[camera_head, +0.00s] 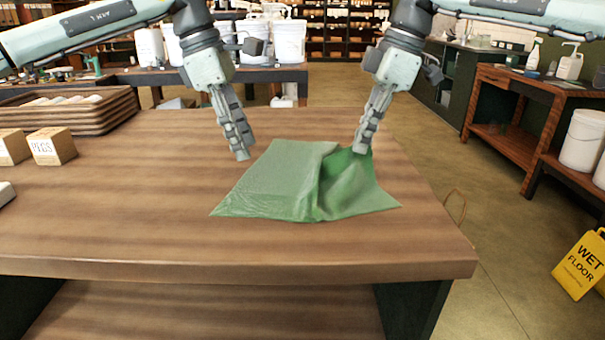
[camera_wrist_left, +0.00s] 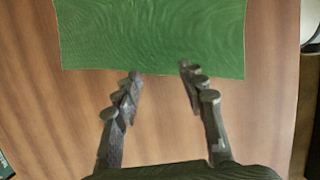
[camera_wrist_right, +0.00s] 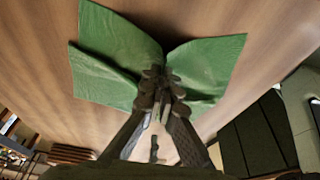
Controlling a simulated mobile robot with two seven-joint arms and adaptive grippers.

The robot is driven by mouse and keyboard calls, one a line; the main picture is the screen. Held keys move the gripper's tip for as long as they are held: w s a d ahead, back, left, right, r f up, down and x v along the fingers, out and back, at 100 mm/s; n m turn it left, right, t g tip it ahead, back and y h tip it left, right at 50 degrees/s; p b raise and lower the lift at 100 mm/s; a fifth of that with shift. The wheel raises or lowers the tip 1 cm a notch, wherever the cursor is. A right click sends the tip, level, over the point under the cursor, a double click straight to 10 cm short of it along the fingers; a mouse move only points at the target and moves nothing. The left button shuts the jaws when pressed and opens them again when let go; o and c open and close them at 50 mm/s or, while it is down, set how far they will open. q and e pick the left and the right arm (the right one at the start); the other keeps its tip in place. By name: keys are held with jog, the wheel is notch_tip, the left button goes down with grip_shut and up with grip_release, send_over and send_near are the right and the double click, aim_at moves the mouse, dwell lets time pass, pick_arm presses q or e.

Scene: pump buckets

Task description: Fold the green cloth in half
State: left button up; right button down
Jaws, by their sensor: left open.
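The green cloth (camera_head: 275,180) lies on the wooden table, with a flat left part and a raised, creased right part. It also shows in the left wrist view (camera_wrist_left: 155,35) and the right wrist view (camera_wrist_right: 115,50). My right gripper (camera_head: 362,150) is shut on the cloth's far edge, right of its middle; the right wrist view shows the cloth gathered at its fingertips (camera_wrist_right: 162,76). My left gripper (camera_head: 243,156) is open and empty beside the cloth's far left corner. In the left wrist view its spread fingertips (camera_wrist_left: 161,72) are at the cloth's edge, apparently not gripping it.
The wooden table (camera_head: 130,215) is clear left and in front of the cloth. A yellow wet floor sign (camera_head: 582,265) stands on the floor at right.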

pick_arm(q)
jog(key=shift+o, duration=0.5)
pick_arm(e)
jog(key=c, duration=1.7)
grip_release()
jog(key=o, duration=0.6)
jog(key=o, duration=0.7)
jog(key=shift+r, duration=0.1)
